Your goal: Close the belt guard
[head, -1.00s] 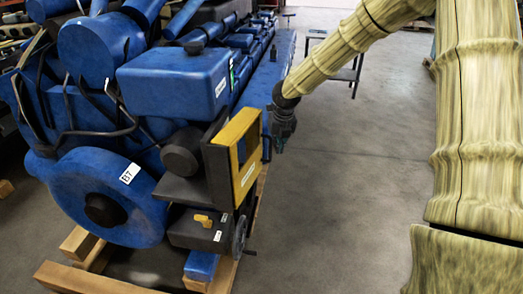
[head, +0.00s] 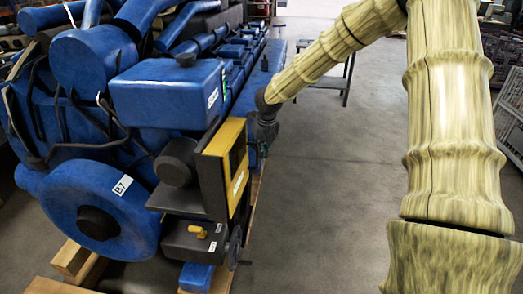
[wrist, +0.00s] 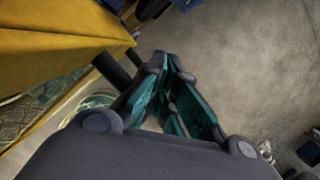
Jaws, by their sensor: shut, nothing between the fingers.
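The belt guard (head: 237,180) is a yellow frame with a dark window, standing at the near right end of the blue engine. In the wrist view its yellow edge (wrist: 50,45) fills the upper left, with a mesh panel (wrist: 30,120) below. A dark bar like a handle (wrist: 108,70) stands out from the guard beside my left finger; I cannot tell if they touch. My gripper (head: 263,153) is shut and empty on the right side of the guard. In the wrist view its teal-lined fingers (wrist: 170,68) come together. I cannot tell how far the guard stands open.
The blue engine (head: 160,95) fills the left, on a wooden pallet (head: 75,258). A grey box with a yellow switch (head: 195,232) and a handwheel (head: 235,248) sit below the guard. Open concrete floor (head: 320,200) lies to the right. A small table (head: 335,80) stands behind.

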